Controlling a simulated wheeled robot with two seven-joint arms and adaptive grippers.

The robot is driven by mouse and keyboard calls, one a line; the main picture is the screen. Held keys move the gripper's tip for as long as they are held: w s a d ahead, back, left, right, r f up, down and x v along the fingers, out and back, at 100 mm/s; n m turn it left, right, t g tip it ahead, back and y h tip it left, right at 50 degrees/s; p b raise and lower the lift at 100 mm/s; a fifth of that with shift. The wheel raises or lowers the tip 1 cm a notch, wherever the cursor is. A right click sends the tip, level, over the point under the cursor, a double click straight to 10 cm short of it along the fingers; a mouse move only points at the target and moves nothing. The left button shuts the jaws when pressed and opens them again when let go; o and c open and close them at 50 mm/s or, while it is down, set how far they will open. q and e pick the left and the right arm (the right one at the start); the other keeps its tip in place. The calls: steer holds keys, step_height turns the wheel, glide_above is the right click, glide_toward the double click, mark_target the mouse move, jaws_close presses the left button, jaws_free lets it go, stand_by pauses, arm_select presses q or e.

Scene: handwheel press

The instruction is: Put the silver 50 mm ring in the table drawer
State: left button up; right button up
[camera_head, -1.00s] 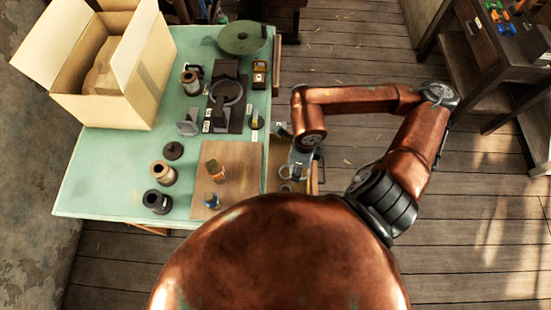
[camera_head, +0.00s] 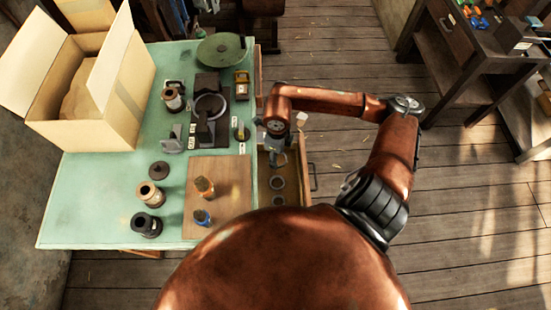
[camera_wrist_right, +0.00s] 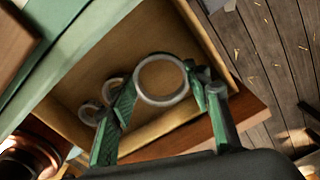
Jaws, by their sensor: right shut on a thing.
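The silver ring (camera_wrist_right: 163,80) sits between the fingertips of my right gripper (camera_wrist_right: 168,88) in the right wrist view, and the fingers are shut on it. It also shows below the gripper in the head view (camera_head: 279,160). The table drawer (camera_wrist_right: 97,62) is open, and the held ring is over its inside; I cannot tell whether it touches the bottom. The drawer also shows at the table's right side in the head view (camera_head: 297,167). My right gripper (camera_head: 276,150) is over the drawer's far part. My left gripper is not in view.
Two other rings (camera_head: 277,183) (camera_head: 278,200) lie in the drawer. The green table (camera_head: 90,200) holds a cardboard box (camera_head: 80,135), a dark press (camera_head: 208,110), a wooden board (camera_head: 230,180) and several spools. The wooden floor right of the drawer is clear.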

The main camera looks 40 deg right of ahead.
steer(key=shift+w+d+f, duration=0.1)
steer(key=shift+w+f, duration=0.15)
steer(key=shift+f, duration=0.8)
steer(key=shift+w+d+f, duration=0.1)
steer(key=shift+w+f, duration=0.1)
steer(key=shift+f, duration=0.8)
steer(key=shift+b, duration=0.3)
steer(key=shift+f, duration=0.2)
steer(key=o, duration=0.7)
steer(key=shift+r, duration=0.15)
steer(key=shift+r, duration=0.3)
step_height(320, 180, up, 12)
steer(key=shift+f+p, duration=0.2)
steer(key=shift+p, duration=0.55)
